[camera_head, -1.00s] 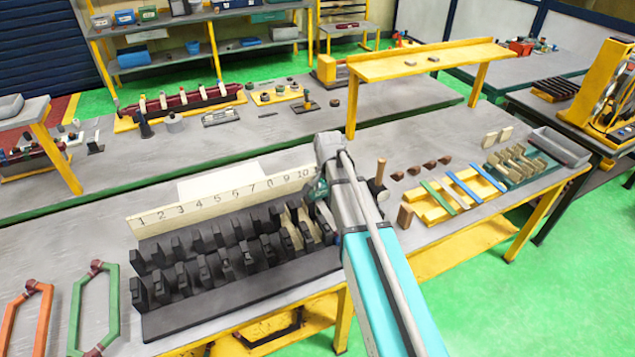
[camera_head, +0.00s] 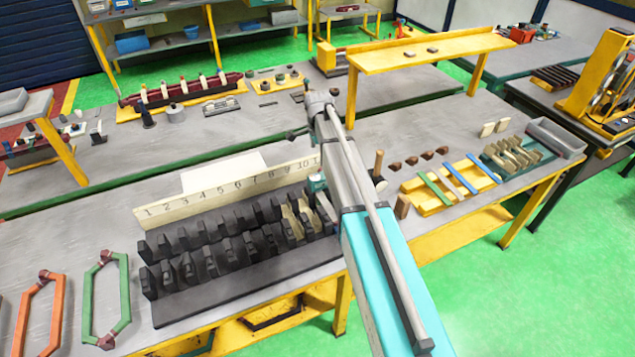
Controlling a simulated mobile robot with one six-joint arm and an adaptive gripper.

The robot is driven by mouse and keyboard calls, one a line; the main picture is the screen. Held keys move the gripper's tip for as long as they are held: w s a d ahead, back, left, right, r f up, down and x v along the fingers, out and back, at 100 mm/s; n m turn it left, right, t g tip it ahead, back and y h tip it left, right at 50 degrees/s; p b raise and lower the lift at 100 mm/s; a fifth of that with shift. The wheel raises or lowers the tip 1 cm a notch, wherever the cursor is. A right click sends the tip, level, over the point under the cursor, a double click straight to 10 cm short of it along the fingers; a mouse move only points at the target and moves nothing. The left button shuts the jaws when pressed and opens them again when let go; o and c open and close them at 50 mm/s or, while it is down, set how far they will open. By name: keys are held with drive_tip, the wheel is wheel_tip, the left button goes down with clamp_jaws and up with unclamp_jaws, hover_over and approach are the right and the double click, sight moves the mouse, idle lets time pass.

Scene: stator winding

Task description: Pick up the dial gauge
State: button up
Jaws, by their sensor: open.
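My gripper (camera_head: 297,133) shows only as a small dark part at the left of my arm's far end, above the front bench. The rest of it is hidden behind my arm, and its fingertips are not distinct. I see nothing held in it. I cannot pick out the dial gauge with certainty. Small instruments and parts stand on the rear bench, too small to name, and my arm covers part of that area.
A black slotted rack (camera_head: 235,255) and a numbered board (camera_head: 225,195) lie left of my arm. A wooden-handled tool (camera_head: 378,162) and a yellow tray (camera_head: 430,207) lie to its right. A yellow raised shelf (camera_head: 430,50) stands behind. Bare grey bench top lies between the board and rear bench.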

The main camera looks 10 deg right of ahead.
sight(318, 177)
drive_tip(key=shift+f+b, duration=4.2)
drive_tip(key=shift+f, duration=0.05)
drive_tip(key=shift+f+b, duration=2.6)
drive_tip(key=shift+a, duration=0.1)
drive_tip(key=c, duration=1.2)
